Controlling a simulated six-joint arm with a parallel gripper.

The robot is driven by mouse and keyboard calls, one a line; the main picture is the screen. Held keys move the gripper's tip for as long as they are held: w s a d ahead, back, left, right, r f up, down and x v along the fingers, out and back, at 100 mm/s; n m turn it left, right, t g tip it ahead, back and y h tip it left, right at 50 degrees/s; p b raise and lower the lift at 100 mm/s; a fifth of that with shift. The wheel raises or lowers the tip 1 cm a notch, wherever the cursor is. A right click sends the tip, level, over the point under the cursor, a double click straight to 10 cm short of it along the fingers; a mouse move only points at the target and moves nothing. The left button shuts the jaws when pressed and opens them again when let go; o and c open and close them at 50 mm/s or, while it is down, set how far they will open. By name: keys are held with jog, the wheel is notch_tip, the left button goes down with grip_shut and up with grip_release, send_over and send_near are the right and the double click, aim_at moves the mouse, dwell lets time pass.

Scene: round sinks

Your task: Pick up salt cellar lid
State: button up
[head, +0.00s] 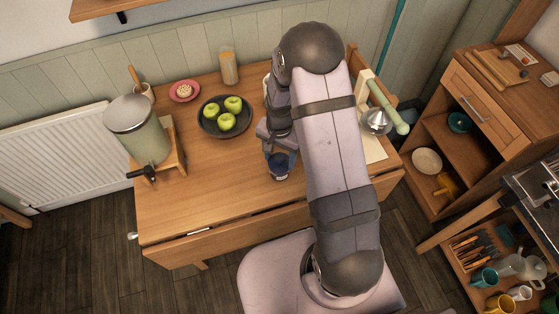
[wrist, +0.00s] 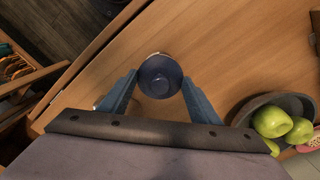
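The salt cellar lid (wrist: 160,76) is dark blue and round, seen from above in the wrist view. It also shows in the head view (head: 279,160) on top of a small cellar (head: 279,175), near the table's front edge. My gripper (wrist: 160,79) is open, with one blue finger on the left and one on the right of the lid. The fingertips look very close to its sides; I cannot tell whether they touch. In the head view my arm hides part of the table, and my gripper (head: 277,147) is just behind the lid.
A dark bowl of green apples (head: 205,128) stands left of my gripper on the wooden table (head: 220,170). Behind are a pink plate (head: 173,92) and a tall jar (head: 228,68). A green canister (head: 147,140) is at left, a green lamp (head: 388,108) at right. The front-left table is clear.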

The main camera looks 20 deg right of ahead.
aim_at(279, 158)
jog(key=shift+c, duration=1)
jog(key=shift+r, duration=0.1)
jog(key=shift+r+b, duration=1.25)
jog(key=shift+r, duration=3.7)
